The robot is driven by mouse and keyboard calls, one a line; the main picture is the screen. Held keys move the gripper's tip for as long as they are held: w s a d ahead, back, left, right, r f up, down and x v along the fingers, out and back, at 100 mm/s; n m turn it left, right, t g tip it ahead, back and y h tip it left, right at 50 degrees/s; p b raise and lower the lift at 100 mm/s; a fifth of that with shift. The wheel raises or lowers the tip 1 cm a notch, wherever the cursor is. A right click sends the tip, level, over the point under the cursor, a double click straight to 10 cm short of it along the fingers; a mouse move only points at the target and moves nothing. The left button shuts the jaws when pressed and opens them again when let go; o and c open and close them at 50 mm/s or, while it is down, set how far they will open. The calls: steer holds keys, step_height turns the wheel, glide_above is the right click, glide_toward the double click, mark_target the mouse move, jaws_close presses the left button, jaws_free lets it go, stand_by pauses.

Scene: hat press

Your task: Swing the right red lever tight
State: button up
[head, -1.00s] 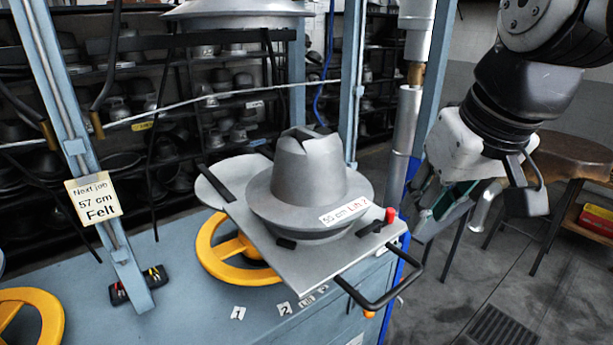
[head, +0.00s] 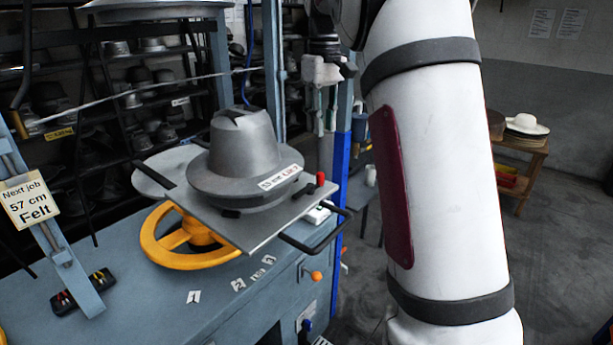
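The right red lever (head: 320,179) shows as a small red knob with a dark clamp at the right edge of the flat grey plate (head: 262,234). The grey metal hat mould (head: 243,150) sits on that plate, left of the lever. My gripper (head: 326,125) hangs above and behind the red lever in the picture, fingers pointing down. Its two fingers look apart with nothing between them. It appears clear of the lever, though the depth between them is hard to judge.
A yellow handwheel (head: 163,252) is under the plate. A black bar handle (head: 318,243) sticks out at the plate's front right. A blue-grey post (head: 272,65) stands behind the mould. My white arm fills the right centre. Open floor (head: 560,270) lies at right.

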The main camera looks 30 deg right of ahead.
mark_target(321, 173)
step_height(321, 173, down, 14)
steer(key=p, duration=0.3)
steer(key=shift+r, duration=0.1)
jaws_close()
